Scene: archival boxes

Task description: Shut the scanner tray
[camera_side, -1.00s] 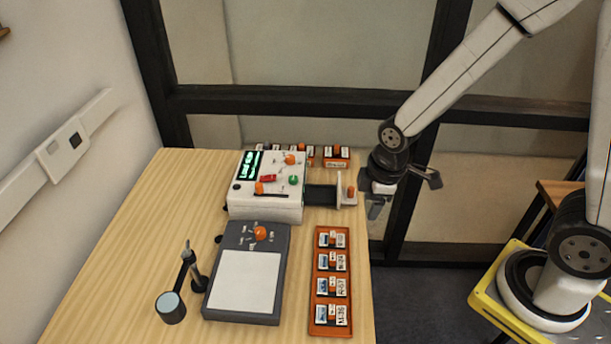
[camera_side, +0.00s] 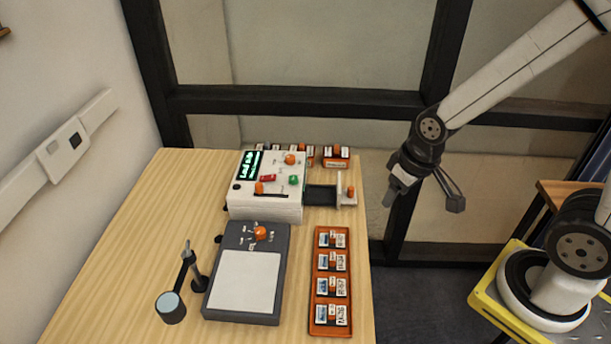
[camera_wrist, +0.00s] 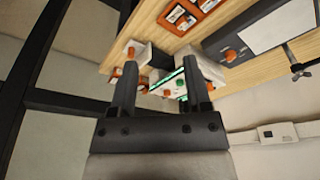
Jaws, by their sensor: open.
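The white scanner (camera_side: 262,203) stands on the table, with a lit green display, orange knobs, a red switch and a green button. Its dark tray (camera_side: 321,195) sticks out of the right side and ends in a white front plate with an orange knob (camera_side: 351,191). My gripper (camera_side: 393,196) is open and empty, to the right of the tray's end and apart from it, beyond the table edge. In the wrist view my gripper's two fingers (camera_wrist: 162,80) stand apart, with the scanner (camera_wrist: 170,85) beyond them. The tray shows only in part there.
An orange rack (camera_side: 315,318) with several labelled cartridges lies in front of the tray. A grey light pad (camera_side: 214,303) and a magnifier on a stand (camera_side: 171,307) are nearer the front left. More orange boxes (camera_side: 336,157) stand behind the scanner. The left of the table is clear.

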